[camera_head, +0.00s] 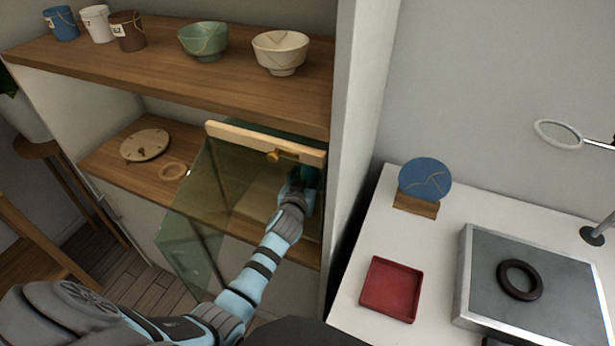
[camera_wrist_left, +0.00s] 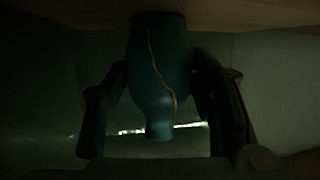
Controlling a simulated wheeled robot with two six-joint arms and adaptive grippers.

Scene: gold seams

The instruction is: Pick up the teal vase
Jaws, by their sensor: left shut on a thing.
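The teal vase (camera_wrist_left: 160,75) with a gold seam stands between the two dark fingers of my left gripper (camera_wrist_left: 162,95) in the left wrist view, which is dim. The fingers are shut on its sides. Its wide end reaches a wooden surface at the top of that picture; I cannot tell whether they touch. In the head view my left gripper (camera_head: 302,184) is inside the glass-fronted case (camera_head: 225,180) on the lower shelf. Only a dark teal patch of the vase shows there, behind the gripper and the case's shadow. My right gripper is out of view.
The case has a wooden top rail (camera_head: 235,134) with a brass knob (camera_head: 273,156). A white upright panel (camera_head: 357,130) stands close to the right of my arm. Bowls and cups sit on the upper shelf (camera_head: 150,62). A red tray (camera_head: 391,289) lies on the white table (camera_head: 433,270).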

